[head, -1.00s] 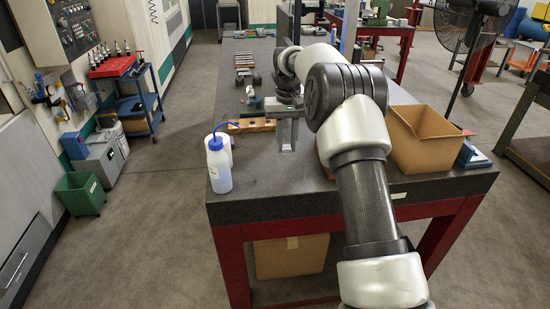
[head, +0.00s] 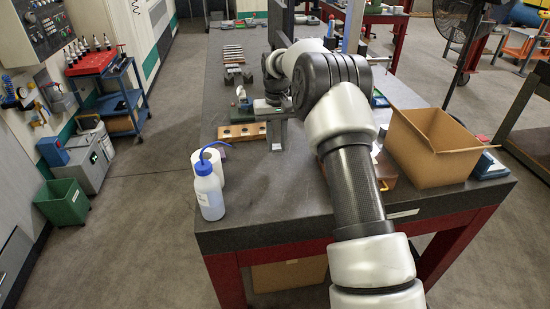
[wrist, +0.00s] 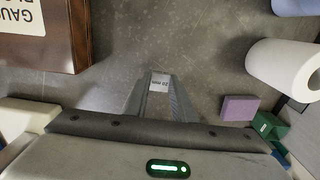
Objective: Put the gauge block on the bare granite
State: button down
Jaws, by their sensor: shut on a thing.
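The gauge block (wrist: 160,80) is a small pale grey piece marked "20 mm" in the wrist view. My gripper (wrist: 160,98) is shut on it, with a finger on either side. In the head view my gripper (head: 277,128) points down over the granite top (head: 262,190), just beside the right end of a wooden strip with holes. The block (head: 277,147) shows as a small light end at the fingertips. Bare speckled granite surrounds it in the wrist view. I cannot tell whether the block touches the granite.
A wash bottle (head: 209,190) and white roll (head: 213,160) stand at the left front. The wooden strip (head: 242,132) lies behind them. A brown gauge-block box (wrist: 40,55) and a cardboard box (head: 435,148) are at the right. A purple block (wrist: 239,108) lies near the roll. The front middle granite is clear.

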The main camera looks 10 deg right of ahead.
aim_at(276, 165)
jog(key=shift+f, duration=2.75)
jog(key=shift+f, duration=0.1)
jog(key=c, duration=1.5)
grip_release()
